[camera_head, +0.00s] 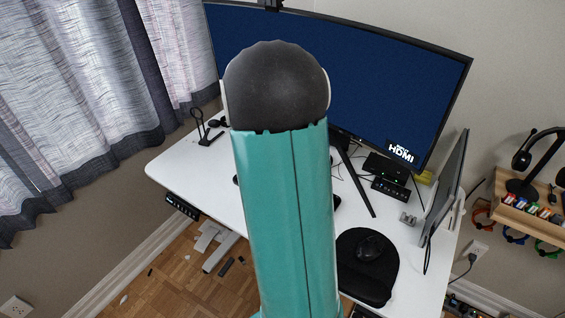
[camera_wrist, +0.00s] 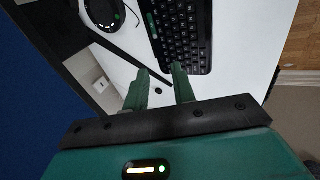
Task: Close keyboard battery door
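The black keyboard (camera_wrist: 182,32) lies on the white desk at the top middle of the wrist view, cut off by the upper frame edge. A green strip (camera_wrist: 152,27) shows along its left end. I cannot make out the battery door. My gripper (camera_wrist: 161,76) has two green fingers standing apart with nothing between them. The fingertips show just below the near edge of the keyboard in the picture; I cannot tell their height above the desk. In the head view my teal arm hides my gripper and most of the keyboard area.
The large monitor (camera_head: 385,75) stands at the desk's back. A mouse (camera_head: 370,247) sits on a black mouse pad (camera_head: 352,277) at the right. Black boxes (camera_head: 389,189) with cables stand below the monitor. A thin upright panel (camera_head: 446,190) stands on the right edge. The desk's left (camera_head: 185,165) is mostly clear.

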